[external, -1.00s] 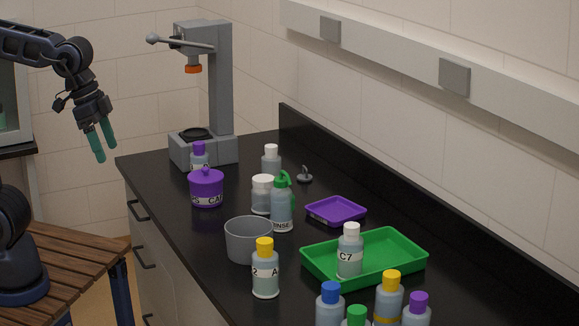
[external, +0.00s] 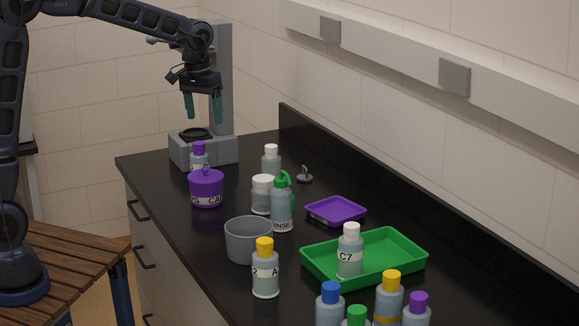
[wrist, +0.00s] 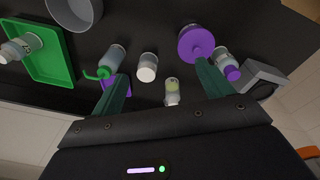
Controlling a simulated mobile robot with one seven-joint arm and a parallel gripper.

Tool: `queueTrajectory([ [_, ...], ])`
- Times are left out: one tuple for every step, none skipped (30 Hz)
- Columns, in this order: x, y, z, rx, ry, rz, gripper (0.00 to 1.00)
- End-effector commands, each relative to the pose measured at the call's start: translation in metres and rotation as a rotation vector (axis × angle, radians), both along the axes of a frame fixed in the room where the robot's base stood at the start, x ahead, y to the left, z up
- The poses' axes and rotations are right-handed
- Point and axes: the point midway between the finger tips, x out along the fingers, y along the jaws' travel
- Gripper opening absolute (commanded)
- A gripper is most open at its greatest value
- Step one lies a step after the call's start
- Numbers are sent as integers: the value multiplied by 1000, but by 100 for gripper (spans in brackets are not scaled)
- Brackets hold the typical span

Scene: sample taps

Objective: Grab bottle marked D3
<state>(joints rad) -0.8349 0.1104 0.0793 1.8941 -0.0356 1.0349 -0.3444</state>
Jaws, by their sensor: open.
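No label reading D3 is legible in either view. A white-capped bottle (external: 271,161) stands at the back of the counter, its label hidden or unreadable; a white-capped bottle with a yellowish-green band (wrist: 172,92) shows between my fingers in the wrist view. Other bottles are a purple-capped one (external: 199,158) by the press, a yellow-capped one (external: 265,272), and one marked C7 (external: 349,254) in the green tray. My gripper (external: 204,118) is open and empty, pointing down above the back of the counter; it also shows in the wrist view (wrist: 162,70).
A grey press (external: 222,90) stands at the back left. A purple canister (external: 206,188), white-lidded jar (external: 262,195), rinse bottle (external: 282,208) and grey bin (external: 248,240) crowd the middle. A purple tray (external: 335,211) and green tray (external: 405,262) lie right; several bottles stand in front.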

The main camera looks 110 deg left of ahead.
Motion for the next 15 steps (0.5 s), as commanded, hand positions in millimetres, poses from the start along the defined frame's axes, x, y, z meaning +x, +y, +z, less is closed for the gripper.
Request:
queueTrajectory([
  [-10, 27, -10, -12, 10, 54, 79],
  [-15, 40, -15, -17, 14, 82, 79],
  [-23, 58, -22, -24, 20, 119, 79],
  [-30, 72, -27, -30, 25, 148, 79],
  [-36, 85, -33, -35, 29, 176, 79],
  [-46, 103, -40, -42, 34, 213, 79],
  [-53, 115, -46, -48, 38, 240, 79],
  [-60, 127, -52, -52, 42, 266, 79],
  [-70, 141, -59, -58, 46, 299, 79],
  [-77, 151, -64, -63, 49, 320, 79],
  [-84, 160, -68, -65, 51, 341, 79],
  [-92, 170, -74, -71, 55, 365, 79],
  [-97, 177, -77, -74, 56, 382, 79],
  [-102, 183, -81, -76, 59, 395, 79],
  [-107, 189, -85, -79, 60, 411, 79],
])
